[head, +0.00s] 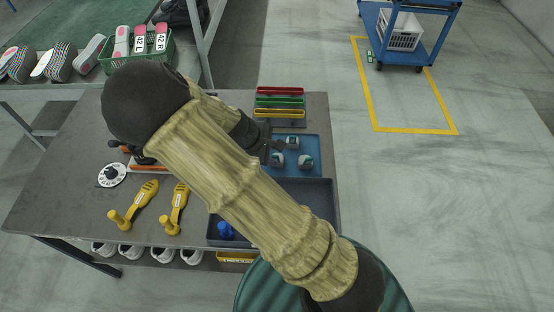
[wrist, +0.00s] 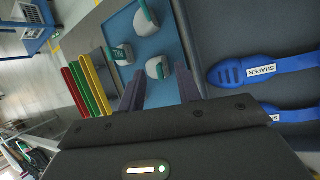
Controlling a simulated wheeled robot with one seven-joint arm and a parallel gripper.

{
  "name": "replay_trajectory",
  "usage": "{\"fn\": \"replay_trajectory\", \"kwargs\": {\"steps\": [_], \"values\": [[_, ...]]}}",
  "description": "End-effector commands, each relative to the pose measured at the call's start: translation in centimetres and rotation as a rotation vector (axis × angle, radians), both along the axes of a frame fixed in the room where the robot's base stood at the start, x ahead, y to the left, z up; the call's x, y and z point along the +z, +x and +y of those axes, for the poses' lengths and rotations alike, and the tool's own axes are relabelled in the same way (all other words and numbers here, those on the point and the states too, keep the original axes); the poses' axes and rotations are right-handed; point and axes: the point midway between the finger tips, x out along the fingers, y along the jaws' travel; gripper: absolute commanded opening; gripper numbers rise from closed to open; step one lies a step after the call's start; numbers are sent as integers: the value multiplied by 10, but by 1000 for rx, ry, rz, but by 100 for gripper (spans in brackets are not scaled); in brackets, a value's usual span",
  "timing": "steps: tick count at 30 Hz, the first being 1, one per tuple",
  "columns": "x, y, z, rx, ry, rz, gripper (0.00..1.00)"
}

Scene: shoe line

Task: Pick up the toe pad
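Three small grey-and-teal pads lie in a blue tray (head: 311,141); which of them is the toe pad I cannot tell. In the head view they are one pad at the back (head: 292,142), one at the left (head: 277,159) and one at the right (head: 305,161). In the wrist view, one pad (wrist: 158,68) lies just ahead of the gap between my fingers, with two others (wrist: 120,53) (wrist: 147,22) farther off. My gripper (wrist: 160,84) is open, with nothing visible between its fingers. In the head view my arm hides part of the tray.
A dark tray (head: 327,200) adjoins the blue one and holds blue shapers (wrist: 262,69). Red, green and yellow strips (head: 280,101) lie behind. Two yellow tools (head: 140,199) and a white dial (head: 111,175) are on the left of the table.

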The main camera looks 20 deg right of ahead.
Motion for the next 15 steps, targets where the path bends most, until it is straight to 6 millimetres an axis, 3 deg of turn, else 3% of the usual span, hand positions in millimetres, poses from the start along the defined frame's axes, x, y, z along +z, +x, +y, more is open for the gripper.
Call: {"fn": "replay_trajectory", "kwargs": {"steps": [15], "values": [[-13,4,-5,-2,0,1,34]]}}
